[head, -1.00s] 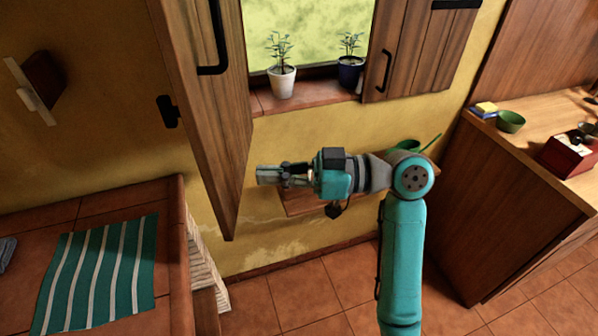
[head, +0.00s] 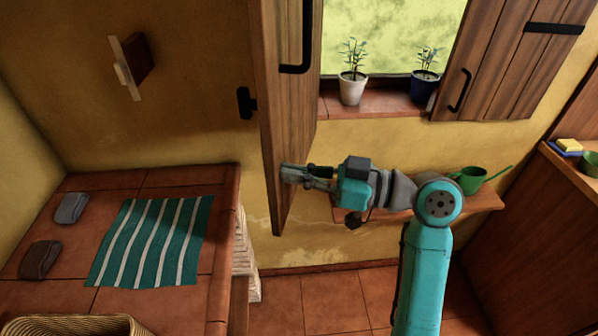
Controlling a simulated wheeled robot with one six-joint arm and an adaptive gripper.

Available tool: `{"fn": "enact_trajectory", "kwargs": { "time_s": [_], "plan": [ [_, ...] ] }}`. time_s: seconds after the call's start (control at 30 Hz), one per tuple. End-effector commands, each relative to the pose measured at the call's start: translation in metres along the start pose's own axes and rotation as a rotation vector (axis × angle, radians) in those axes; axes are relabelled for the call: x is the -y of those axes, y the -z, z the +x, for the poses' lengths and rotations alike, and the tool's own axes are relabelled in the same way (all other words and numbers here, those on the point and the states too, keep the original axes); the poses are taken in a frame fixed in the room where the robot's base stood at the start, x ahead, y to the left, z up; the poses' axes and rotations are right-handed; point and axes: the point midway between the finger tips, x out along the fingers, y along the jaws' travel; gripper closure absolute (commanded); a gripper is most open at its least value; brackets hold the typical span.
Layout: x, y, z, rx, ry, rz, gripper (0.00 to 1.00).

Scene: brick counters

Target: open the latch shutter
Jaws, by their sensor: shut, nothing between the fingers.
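The right wooden shutter (head: 510,65) is also swung away from the window opening and has a smaller black handle (head: 459,90) and a black strap (head: 554,28). No separate latch can be made out. My gripper (head: 286,173) is shut and empty, in front of the left shutter's lower part, well below its handle. Whether it touches the wood cannot be told.
A white potted plant (head: 353,88) and a blue one (head: 424,88) stand on the sill (head: 385,103). A green watering can (head: 470,180) stands on a low shelf (head: 484,198). A tiled counter (head: 222,225) with a striped cloth (head: 152,242) is at left. A black wall catch (head: 245,103) is beside the left shutter.

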Motion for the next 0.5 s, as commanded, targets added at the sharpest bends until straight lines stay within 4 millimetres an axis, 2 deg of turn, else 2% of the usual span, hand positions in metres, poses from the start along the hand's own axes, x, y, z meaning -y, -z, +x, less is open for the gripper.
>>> {"fn": "enact_trajectory", "kwargs": {
  "time_s": [0.27,0.5],
  "plan": [
    [0.006,0.000,0.035,-0.001,-0.085,-0.001,1.00],
    [0.007,0.000,0.089,-0.001,-0.229,-0.002,1.00]
  ]
}}
